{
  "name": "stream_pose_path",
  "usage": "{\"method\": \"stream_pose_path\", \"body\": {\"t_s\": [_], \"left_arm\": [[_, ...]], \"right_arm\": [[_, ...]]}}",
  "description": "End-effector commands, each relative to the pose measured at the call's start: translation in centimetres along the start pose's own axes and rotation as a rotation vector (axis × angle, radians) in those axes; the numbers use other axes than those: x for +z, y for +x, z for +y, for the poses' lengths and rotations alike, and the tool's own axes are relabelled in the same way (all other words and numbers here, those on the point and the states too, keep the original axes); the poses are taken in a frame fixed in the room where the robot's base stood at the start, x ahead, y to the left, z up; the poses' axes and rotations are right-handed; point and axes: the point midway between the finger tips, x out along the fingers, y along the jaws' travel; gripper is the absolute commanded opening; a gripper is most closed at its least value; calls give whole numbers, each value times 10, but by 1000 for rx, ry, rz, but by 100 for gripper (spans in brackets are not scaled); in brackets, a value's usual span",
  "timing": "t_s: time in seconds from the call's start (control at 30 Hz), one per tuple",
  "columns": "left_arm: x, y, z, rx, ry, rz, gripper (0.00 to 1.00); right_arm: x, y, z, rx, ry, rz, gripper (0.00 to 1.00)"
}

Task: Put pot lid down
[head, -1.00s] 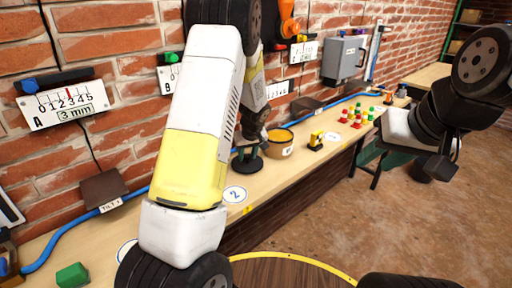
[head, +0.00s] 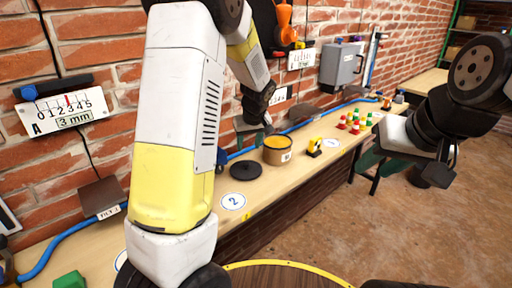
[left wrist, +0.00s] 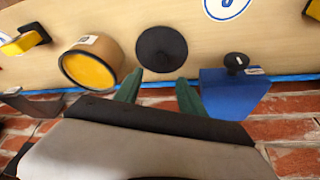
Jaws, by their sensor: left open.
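The black round pot lid (head: 246,170) lies flat on the wooden bench, just left of the pot, in the head view. The tan pot (head: 277,155) stands uncovered, with yellow contents showing. In the left wrist view the lid (left wrist: 161,49) lies beyond my fingertips, right of the pot (left wrist: 92,62). My left gripper (head: 252,128) is above and behind the lid, apart from it. Its green fingers (left wrist: 158,88) are spread with nothing between them. My right gripper (head: 436,172) hangs at the right, away from the bench; its jaw opening is unclear.
A round label marked 2 (head: 233,201) lies in front of the lid. A yellow-black item (head: 315,147) and several coloured cones (head: 356,122) stand further right. A blue block (left wrist: 235,90) is near the lid by the brick wall. A blue hose runs along the back.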

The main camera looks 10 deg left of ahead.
Motion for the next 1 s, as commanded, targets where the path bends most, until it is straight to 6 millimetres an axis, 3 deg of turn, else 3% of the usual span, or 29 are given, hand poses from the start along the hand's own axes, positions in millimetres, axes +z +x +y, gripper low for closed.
{"method": "stream_pose_path", "body": {"t_s": [0.23,0.37,0.57,0.7,0.83,1.0], "left_arm": [[2,-28,-5,17,4,-6,48],[14,-67,-23,79,31,-25,48],[59,-148,-63,222,143,-33,48],[101,-196,-88,312,248,-1,48],[140,-227,-106,371,348,43,48],[176,-245,-120,408,441,93,48]], "right_arm": [[0,0,0,0,0,0,36],[0,0,0,0,0,0,36],[0,0,0,0,0,0,36],[0,0,0,0,0,0,36],[0,0,0,0,0,0,36],[0,0,0,0,0,0,36]]}}
